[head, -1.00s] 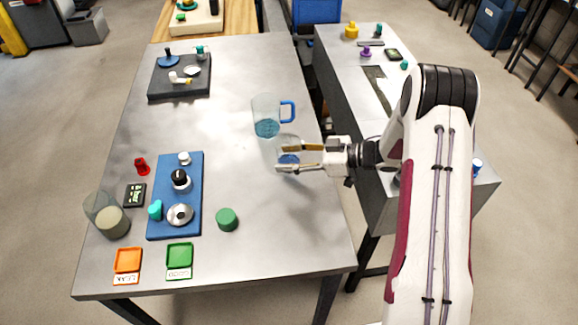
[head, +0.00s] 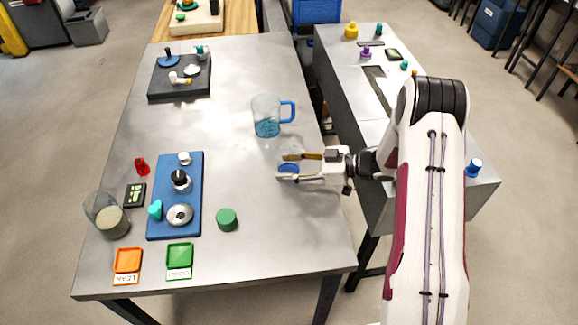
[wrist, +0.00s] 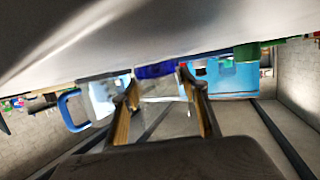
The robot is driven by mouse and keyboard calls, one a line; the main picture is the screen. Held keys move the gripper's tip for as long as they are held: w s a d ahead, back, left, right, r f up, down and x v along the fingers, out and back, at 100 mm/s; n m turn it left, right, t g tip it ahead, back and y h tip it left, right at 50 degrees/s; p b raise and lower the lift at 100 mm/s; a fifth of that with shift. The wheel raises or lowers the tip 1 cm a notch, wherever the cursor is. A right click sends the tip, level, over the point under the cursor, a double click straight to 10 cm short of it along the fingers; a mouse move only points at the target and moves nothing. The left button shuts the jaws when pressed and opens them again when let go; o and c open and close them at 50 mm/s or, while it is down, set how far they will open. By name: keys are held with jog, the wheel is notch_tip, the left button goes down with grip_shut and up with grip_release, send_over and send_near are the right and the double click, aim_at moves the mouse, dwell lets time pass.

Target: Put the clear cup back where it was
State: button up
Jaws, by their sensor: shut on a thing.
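A clear cup (head: 290,167) with blue at its bottom is between the two fingers of my gripper (head: 284,167), near the right edge of the grey table. The gripper is shut on its sides and comes in level from the right. In the wrist view the clear cup (wrist: 165,115) stands between the fingers, with its blue part (wrist: 155,70) close to the table surface. I cannot tell whether the cup touches the table. The fingers hide part of its wall.
A clear pitcher (head: 266,117) with blue liquid and a blue handle stands just behind the cup. A green cylinder (head: 227,219) and a blue board (head: 166,225) with parts lie to the left front. A jar (head: 106,215) stands at the left edge. The table's middle is clear.

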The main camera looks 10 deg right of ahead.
jog(key=shift+f, duration=0.2)
jog(key=o, duration=1.2)
jog(key=shift+r, duration=0.15)
jog(key=v, duration=0.5)
jog(key=shift+d+r, duration=0.1)
jog(key=shift+r, duration=3.5)
